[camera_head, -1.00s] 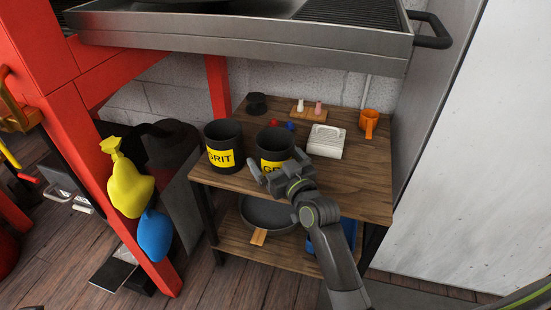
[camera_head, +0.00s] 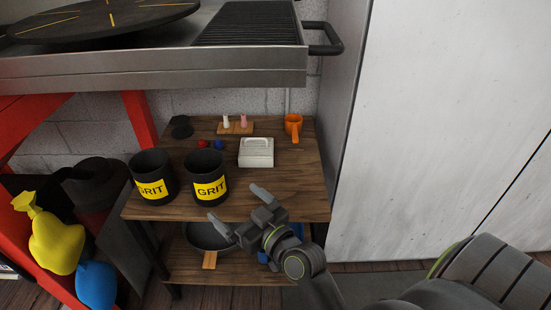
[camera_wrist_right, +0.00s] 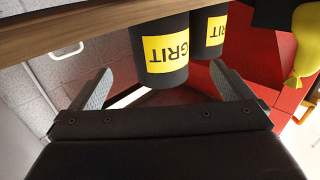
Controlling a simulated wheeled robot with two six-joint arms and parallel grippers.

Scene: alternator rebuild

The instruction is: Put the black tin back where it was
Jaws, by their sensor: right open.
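Two black tins with yellow GRIT labels stand upright side by side on the wooden top shelf. The left tin (camera_head: 152,166) is near the shelf's left end, and the right tin (camera_head: 205,165) is a small gap away. My right gripper (camera_head: 237,206) is open and empty, in front of and to the right of the right tin, near the shelf's front edge. In the right wrist view the picture is upside down; one tin (camera_wrist_right: 165,28) shows beyond the open fingers (camera_wrist_right: 160,72), with the other tin (camera_wrist_right: 208,22) beside it. My left gripper is out of view.
A pan (camera_head: 207,236) is on the lower shelf. A steel counter (camera_head: 150,68) overhangs the back.

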